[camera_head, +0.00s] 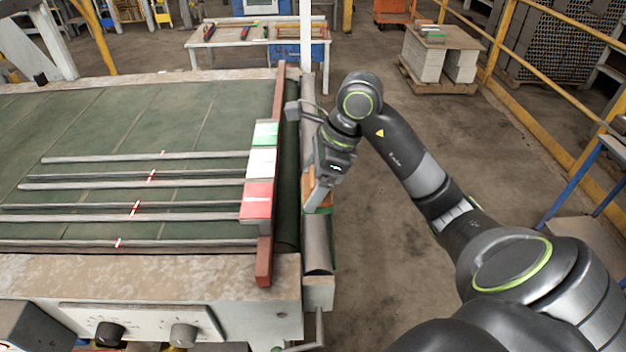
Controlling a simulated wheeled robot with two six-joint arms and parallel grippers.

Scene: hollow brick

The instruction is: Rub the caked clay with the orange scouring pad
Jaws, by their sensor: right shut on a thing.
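My right gripper (318,192) points down at the right end of the conveyor and is shut on the orange scouring pad (325,202). The pad shows only partly around the finger, with a green edge beneath it. It is at the grey roller (317,245) along the conveyor's end; whether it touches the roller I cannot tell. I cannot make out the caked clay clearly; the gripper and pad hide part of the roller. My left gripper is out of view.
The green conveyor belt (120,125) carries several grey rods. A reddish bar (265,262) with green, white and red blocks stands beside the roller. A panel with knobs (150,322) is in front. Open floor (390,250) lies right, with yellow railing (540,115) beyond.

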